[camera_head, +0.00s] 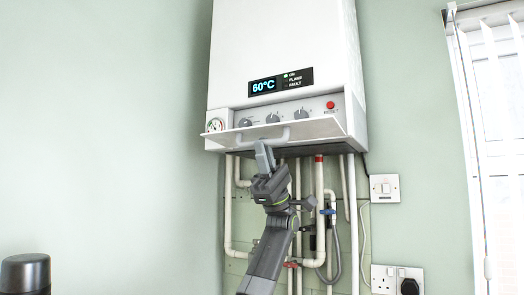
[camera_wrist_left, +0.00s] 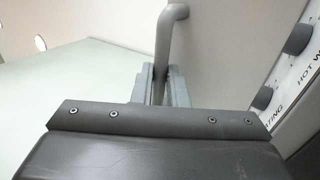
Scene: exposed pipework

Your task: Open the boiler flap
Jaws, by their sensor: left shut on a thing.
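The white boiler (camera_head: 283,45) hangs on the wall in the upper middle of the head view. Its flap (camera_head: 318,130) is tilted down and outward at the bottom front, and the control knobs behind it show. The flap's bar handle (camera_head: 284,135) is on its outer face. My left gripper (camera_head: 264,152) comes up from below and is shut on the handle. In the left wrist view, the grey handle (camera_wrist_left: 172,30) runs down between the closed fingers (camera_wrist_left: 160,87). The exact contact is partly hidden by the fingers. My right gripper is in neither view.
Several pipes (camera_head: 319,215) run down the wall below the boiler, behind my left arm. A switch (camera_head: 385,188) and a socket (camera_head: 384,280) are to the right, near a window blind (camera_head: 470,130). A dark cylinder (camera_head: 25,272) stands at lower left. The left wall is bare.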

